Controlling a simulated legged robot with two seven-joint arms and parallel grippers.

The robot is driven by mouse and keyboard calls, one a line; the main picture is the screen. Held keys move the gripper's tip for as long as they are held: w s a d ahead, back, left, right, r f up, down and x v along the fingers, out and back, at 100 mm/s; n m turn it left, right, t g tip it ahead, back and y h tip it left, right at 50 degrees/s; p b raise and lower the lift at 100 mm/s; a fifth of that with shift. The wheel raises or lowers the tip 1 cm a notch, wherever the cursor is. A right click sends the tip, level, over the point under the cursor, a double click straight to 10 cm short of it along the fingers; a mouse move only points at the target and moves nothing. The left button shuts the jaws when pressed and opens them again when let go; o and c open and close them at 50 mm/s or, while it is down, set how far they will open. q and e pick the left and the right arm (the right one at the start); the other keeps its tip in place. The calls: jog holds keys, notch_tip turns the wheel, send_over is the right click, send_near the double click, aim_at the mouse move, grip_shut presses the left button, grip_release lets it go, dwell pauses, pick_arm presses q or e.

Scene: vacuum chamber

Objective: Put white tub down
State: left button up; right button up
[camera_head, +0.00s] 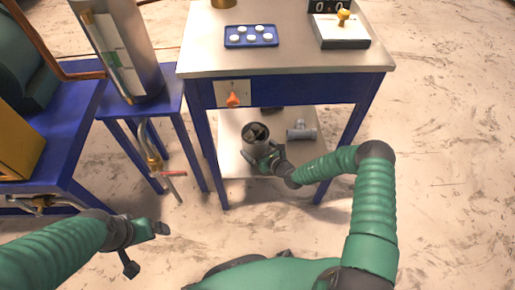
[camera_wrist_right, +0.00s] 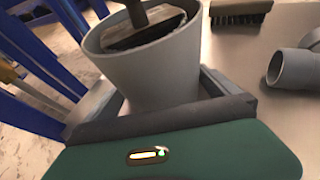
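The white tub (camera_head: 254,143) is a round, pale grey-white container on or just above the lower shelf of the blue table; I cannot tell if its base touches. In the right wrist view the tub (camera_wrist_right: 150,75) stands nearly upright between my fingers, with a dark flat tool and its handle inside. My right gripper (camera_head: 266,157) has one finger on each side of the tub and appears closed on it. My left gripper (camera_head: 147,248) is open and empty over the floor at lower left.
The lower shelf (camera_head: 232,168) also holds a grey pipe fitting (camera_head: 301,131) and a dark brush (camera_wrist_right: 241,8), right of the tub. The table's blue legs flank the shelf. A blue stand with a metal cylinder (camera_head: 138,68) is at left. The tabletop (camera_head: 285,55) is above.

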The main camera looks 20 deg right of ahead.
jog(key=shift+s+d+r+p, duration=0.1)
jog(key=shift+s+r+p, duration=0.2)
jog(key=shift+p, duration=0.05)
jog(key=p+v, duration=0.5)
jog(key=v, duration=0.5)
jog(key=shift+s+r, duration=0.1)
jog(key=shift+s, duration=0.2)
jog(key=shift+s+r, duration=0.2)
jog(key=shift+r, duration=0.05)
jog(key=s+a+r+n+g+y, duration=0.7)
jog(key=s+a+r+n+g, duration=0.55)
jog(key=n, duration=0.55)
jog(key=s+d+r+n+t+h, duration=0.1)
jog(key=s+d+r+n+h, duration=0.2)
jog(key=n, duration=0.4)
jog(key=s+d+r+n+t+h, duration=0.1)
jog(key=s+d+r+n+h, duration=0.2)
jog(key=d+r+n+h, duration=0.2)
jog(key=r+n+h, duration=0.1)
jog(key=n+h, duration=0.1)
jog(key=n, duration=0.1)
jog(key=shift+s+r+n, duration=0.3)
jog(key=shift+r, duration=0.05)
jog(key=shift+a, duration=0.1)
